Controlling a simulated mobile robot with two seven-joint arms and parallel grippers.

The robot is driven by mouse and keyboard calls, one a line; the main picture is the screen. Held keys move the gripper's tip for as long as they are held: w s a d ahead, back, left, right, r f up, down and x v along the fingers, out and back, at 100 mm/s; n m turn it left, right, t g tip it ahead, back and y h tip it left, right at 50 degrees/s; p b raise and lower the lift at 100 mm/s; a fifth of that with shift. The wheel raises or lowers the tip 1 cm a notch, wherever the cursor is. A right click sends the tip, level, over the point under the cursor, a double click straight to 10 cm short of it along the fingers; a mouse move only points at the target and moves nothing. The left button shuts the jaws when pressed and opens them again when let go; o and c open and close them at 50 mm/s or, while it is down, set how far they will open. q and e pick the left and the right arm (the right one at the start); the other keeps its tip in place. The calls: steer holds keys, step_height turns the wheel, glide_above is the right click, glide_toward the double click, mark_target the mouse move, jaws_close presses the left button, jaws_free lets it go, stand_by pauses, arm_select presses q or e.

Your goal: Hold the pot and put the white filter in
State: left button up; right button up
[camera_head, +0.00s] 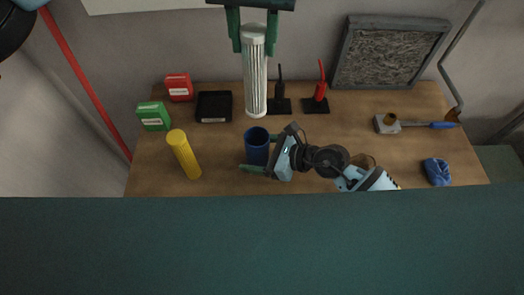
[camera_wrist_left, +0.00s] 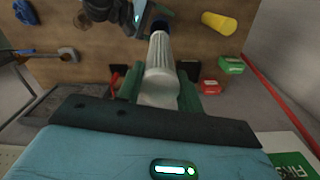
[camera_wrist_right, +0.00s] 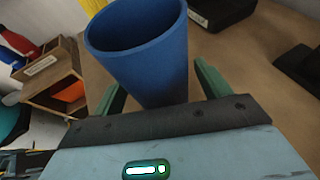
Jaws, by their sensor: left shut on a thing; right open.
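The white pleated filter (camera_head: 254,85) hangs upright, its grey cap between the green fingers of my left gripper (camera_head: 254,40), which is shut on it. The filter also fills the middle of the left wrist view (camera_wrist_left: 160,62). The blue pot (camera_head: 257,148) stands upright on the table, in front of the filter's lower end in the head view. My right gripper (camera_head: 263,154) is open with its fingers on either side of the pot. In the right wrist view the pot (camera_wrist_right: 145,55) lies between the spread fingers; contact cannot be told. The pot's floor is hidden.
A yellow cylinder (camera_head: 184,153) stands left of the pot. Green (camera_head: 153,116) and red (camera_head: 179,87) boxes and a black tray (camera_head: 214,106) are behind it. Black and red stands (camera_head: 316,104) are behind right. A blue cloth (camera_head: 437,172) lies at the right.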

mark_target(256, 97)
steer(key=shift+c, duration=0.4)
steer(key=c, duration=1)
arm_select(q)
steer(key=shift+f, duration=6.5)
arm_select(e)
steer(key=shift+c, duration=0.2)
arm_select(q)
steer(key=o, duration=1.3)
steer(key=shift+r, duration=0.1)
step_height(256, 97, up, 12)
steer(key=shift+f, duration=0.1)
